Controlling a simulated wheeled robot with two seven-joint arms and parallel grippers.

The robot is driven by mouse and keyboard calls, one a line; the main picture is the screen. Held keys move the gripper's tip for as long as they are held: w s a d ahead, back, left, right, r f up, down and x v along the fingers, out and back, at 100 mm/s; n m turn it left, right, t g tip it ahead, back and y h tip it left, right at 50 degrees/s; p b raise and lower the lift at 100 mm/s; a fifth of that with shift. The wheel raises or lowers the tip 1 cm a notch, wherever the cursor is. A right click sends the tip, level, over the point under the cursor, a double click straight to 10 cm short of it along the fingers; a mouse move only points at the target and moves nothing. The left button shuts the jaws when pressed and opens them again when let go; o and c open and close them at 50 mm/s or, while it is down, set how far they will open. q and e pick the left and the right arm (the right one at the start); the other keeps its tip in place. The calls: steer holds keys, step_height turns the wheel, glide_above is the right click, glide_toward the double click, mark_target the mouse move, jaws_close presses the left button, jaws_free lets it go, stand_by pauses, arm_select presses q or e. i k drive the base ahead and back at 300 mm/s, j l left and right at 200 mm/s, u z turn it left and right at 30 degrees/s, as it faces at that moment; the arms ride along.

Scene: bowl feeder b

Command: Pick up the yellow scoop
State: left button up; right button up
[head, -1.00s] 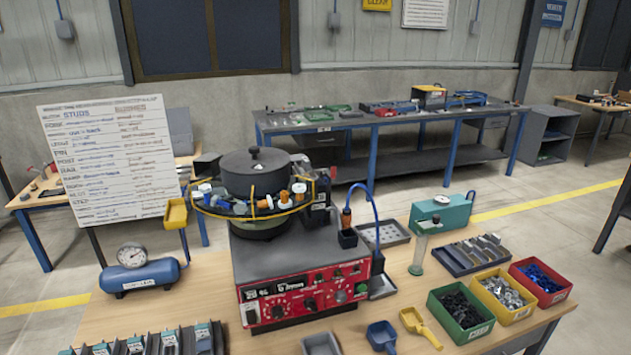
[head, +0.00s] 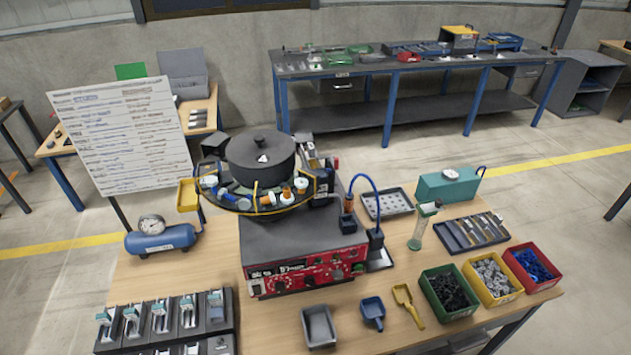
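The yellow scoop (head: 407,304) lies on the wooden table (head: 205,263) near its front edge. Its wide pan faces the back and its handle points toward the front right. A blue scoop (head: 373,312) lies just left of it, and the green bin of dark parts (head: 431,302) stands just right of it. Neither of my grippers shows in the head view.
A grey scoop or tray (head: 318,326) lies left of the blue scoop. The bowl feeder on its red control box (head: 305,274) stands behind. Yellow (head: 497,300) and red (head: 549,285) bins stand to the right. A rack of fixtures (head: 221,313) fills the front left.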

mark_target(401, 293)
steer(key=k+l+z, duration=0.1)
steer(key=l, duration=0.2)
steer(key=k+l, duration=0.25)
steer(key=k+l+z, duration=0.15)
steer(key=l, duration=0.3)
steer(key=k+l+z, duration=0.1)
steer(key=l, duration=0.2)
steer(key=k+l, duration=0.2)
steer(key=l, duration=0.2)
steer(key=k+l+z, duration=0.15)
steer(key=l, duration=0.2)
